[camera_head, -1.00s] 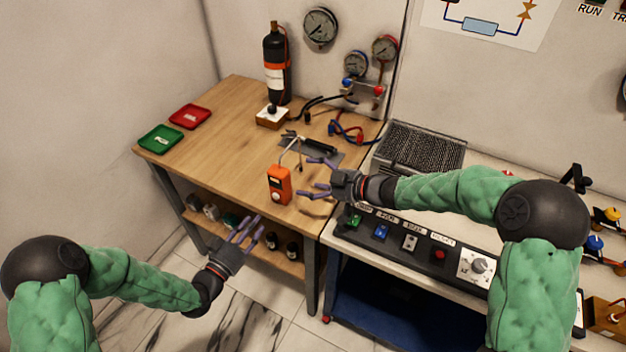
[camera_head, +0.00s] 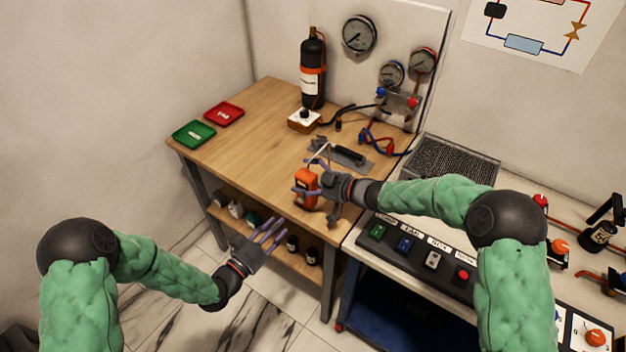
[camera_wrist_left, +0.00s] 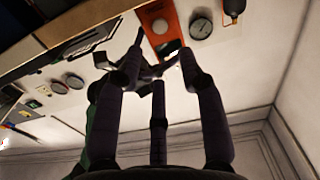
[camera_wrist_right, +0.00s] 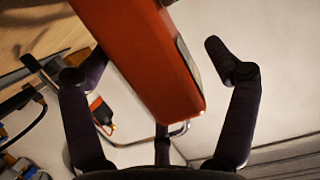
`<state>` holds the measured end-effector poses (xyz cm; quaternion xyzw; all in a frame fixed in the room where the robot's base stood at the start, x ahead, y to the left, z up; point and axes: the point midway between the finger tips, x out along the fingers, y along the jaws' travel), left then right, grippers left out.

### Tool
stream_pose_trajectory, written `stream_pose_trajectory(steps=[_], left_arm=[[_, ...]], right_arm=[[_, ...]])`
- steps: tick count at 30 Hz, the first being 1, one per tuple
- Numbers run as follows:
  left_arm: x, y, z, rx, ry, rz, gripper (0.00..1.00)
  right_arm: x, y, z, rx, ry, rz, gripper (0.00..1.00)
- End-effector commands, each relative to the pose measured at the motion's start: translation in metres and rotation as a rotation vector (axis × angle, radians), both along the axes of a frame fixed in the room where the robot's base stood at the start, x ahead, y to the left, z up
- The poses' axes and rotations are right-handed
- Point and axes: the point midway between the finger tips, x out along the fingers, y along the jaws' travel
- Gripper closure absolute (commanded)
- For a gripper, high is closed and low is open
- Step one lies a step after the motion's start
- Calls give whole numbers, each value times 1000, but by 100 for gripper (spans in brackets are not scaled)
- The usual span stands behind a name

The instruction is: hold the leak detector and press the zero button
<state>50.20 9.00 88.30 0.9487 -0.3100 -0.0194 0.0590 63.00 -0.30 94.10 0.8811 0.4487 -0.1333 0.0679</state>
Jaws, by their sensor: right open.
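The orange leak detector (camera_head: 307,187) stands upright near the front edge of the wooden table, with a thin pale probe at its top. My right gripper (camera_head: 308,184) is open, its fingers around the detector's sides. In the right wrist view the detector's orange body (camera_wrist_right: 145,55) lies between the spread fingers (camera_wrist_right: 165,80), with a visible gap on the right side. My left gripper (camera_head: 270,235) is open and empty, in front of and below the table edge. In the left wrist view its fingers (camera_wrist_left: 158,75) are spread, with the detector (camera_wrist_left: 160,28) beyond them.
A green tray (camera_head: 194,134) and a red tray (camera_head: 224,113) lie at the table's left. A black cylinder (camera_head: 313,75) stands at the back. A switch panel (camera_head: 425,255) is to the right. The table's left middle (camera_head: 245,150) is clear.

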Motion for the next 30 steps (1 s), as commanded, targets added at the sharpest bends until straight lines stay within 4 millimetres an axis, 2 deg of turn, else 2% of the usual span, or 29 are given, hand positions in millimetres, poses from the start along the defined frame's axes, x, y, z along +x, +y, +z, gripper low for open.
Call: stream_pose_trajectory(steps=[5, 8, 12, 14, 17, 18, 19, 30], left_arm=[[0, 0, 0, 0, 0, 0, 61], [0, 0, 0, 0, 0, 0, 61], [0, 0, 0, 0, 0, 0, 61], [0, 0, 0, 0, 0, 0, 61], [0, 0, 0, 0, 0, 0, 86], [0, 0, 0, 0, 0, 0, 98], [0, 0, 0, 0, 0, 0, 100], [0, 0, 0, 0, 0, 0, 100]], right_arm=[[0, 0, 0, 0, 0, 0, 13], [0, 0, 0, 0, 0, 0, 36], [0, 0, 0, 0, 0, 0, 75], [0, 0, 0, 0, 0, 0, 90], [0, 0, 0, 0, 0, 0, 90], [0, 0, 0, 0, 0, 0, 90], [0, 0, 0, 0, 0, 0, 90], [0, 0, 0, 0, 0, 0, 90]])
